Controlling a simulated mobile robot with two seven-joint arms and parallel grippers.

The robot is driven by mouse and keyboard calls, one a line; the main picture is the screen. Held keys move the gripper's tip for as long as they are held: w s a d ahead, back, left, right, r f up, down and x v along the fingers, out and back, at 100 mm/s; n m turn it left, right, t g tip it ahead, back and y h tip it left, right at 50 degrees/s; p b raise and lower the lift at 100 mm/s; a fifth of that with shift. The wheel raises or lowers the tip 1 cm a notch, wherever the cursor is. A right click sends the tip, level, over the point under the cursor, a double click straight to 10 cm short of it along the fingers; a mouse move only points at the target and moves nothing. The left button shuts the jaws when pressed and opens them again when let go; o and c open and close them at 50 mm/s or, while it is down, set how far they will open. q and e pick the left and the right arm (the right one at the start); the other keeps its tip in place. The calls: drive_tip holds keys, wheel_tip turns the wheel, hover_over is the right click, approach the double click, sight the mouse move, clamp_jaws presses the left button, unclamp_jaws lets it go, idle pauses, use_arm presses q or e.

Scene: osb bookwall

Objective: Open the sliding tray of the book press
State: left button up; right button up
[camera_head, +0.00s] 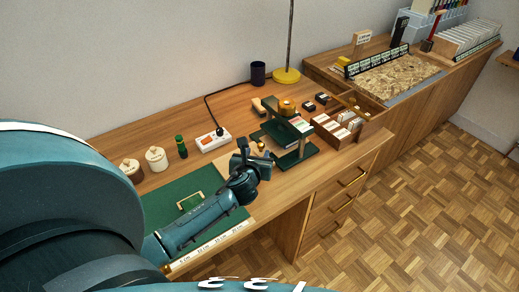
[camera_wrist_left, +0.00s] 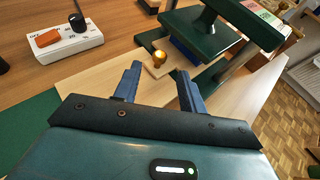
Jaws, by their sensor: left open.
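The book press (camera_head: 290,142) is a dark green frame with a brass top on the desk, and its green plate and posts also show in the left wrist view (camera_wrist_left: 202,38). A small brass knob (camera_wrist_left: 159,57) sits at the near end of its pale wooden sliding tray (camera_wrist_left: 151,70). A blue block, perhaps a book (camera_wrist_left: 186,52), lies under the plate. My left gripper (camera_head: 257,149) is at the near-left side of the press. In the left wrist view its two blue fingers (camera_wrist_left: 160,80) are open and empty, with the knob just beyond them. My right gripper is not in view.
A yellow-based lamp (camera_head: 286,76) stands behind. The desk has drawers (camera_head: 335,205) at its front.

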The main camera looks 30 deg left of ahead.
sight(260, 147)
use_arm(q)
drive_tip(key=x, duration=0.5)
drive_tip(key=shift+w+b, duration=0.1)
drive_tip(key=shift+b, duration=0.25)
drive_tip(key=shift+c, duration=0.3)
drive_tip(key=shift+f, duration=0.1)
clamp_jaws()
